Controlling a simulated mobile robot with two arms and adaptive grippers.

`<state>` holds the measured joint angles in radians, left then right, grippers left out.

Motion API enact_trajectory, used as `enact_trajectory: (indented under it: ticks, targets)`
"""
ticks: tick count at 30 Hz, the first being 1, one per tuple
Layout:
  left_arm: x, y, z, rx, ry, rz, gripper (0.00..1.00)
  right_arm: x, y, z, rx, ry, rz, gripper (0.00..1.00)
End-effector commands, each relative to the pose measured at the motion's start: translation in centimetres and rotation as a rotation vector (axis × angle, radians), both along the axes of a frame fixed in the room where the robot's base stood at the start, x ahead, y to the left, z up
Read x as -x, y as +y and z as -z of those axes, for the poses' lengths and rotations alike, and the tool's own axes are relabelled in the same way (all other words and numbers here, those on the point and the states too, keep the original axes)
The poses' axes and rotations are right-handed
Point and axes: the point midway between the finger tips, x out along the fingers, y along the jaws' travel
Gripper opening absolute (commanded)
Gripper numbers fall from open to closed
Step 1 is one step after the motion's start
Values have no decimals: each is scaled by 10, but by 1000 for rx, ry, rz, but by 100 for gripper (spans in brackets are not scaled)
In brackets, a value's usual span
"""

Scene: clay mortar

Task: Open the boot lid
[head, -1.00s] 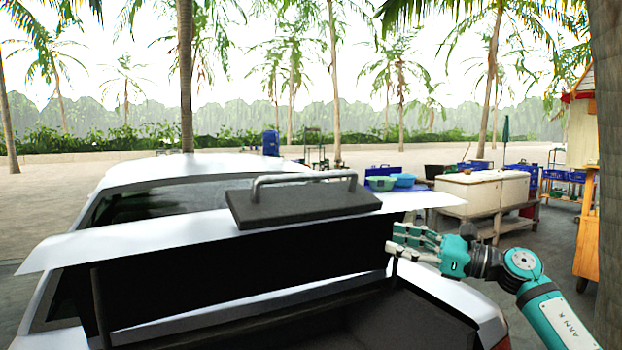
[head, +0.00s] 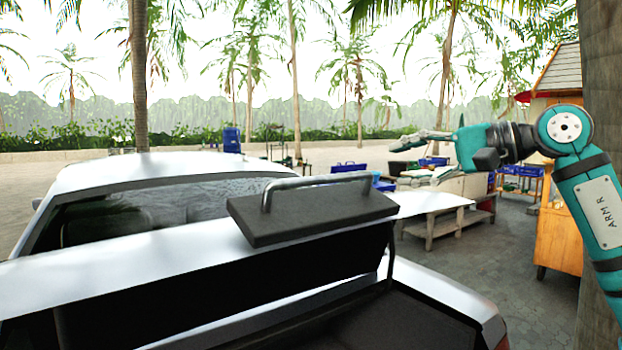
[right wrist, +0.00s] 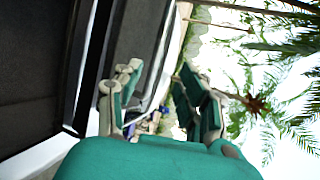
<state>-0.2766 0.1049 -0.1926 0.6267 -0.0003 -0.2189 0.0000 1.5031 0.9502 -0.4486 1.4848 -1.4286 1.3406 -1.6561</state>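The white car's boot lid (head: 130,262) stands raised in the head view, with its dark underside facing me and the dark boot space (head: 410,322) showing below it. A thin dark strut shows under its right part. A black block (head: 315,215) with a grey bar handle (head: 315,180) sits on the lid. My right gripper (head: 412,142) is in the air to the right of the lid and higher than it, apart from it. Its fingers are spread and empty; they also show apart in the right wrist view (right wrist: 162,84). My left gripper is not in view.
A pale bench (head: 435,222) stands behind the car at the right. A wooden stall (head: 558,225) and a thick palm trunk (head: 598,70) are at the far right. Paved ground (head: 525,265) beside the car is clear.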

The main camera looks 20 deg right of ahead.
Motion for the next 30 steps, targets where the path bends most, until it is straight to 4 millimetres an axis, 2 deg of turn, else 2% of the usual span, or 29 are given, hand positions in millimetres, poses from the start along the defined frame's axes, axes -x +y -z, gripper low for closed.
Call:
enact_trajectory:
  ticks: [6,10,14,21,30]
  targets:
    - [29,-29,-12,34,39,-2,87,-28,28,8,-1,5,-4,40]
    - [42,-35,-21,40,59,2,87,-48,47,15,-2,6,-6,40]
    - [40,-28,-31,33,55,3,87,-69,66,22,-3,6,-6,40]
    - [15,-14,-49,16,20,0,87,-100,96,34,-2,5,-4,40]
    - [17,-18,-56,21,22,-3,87,-117,111,42,-3,2,-2,40]
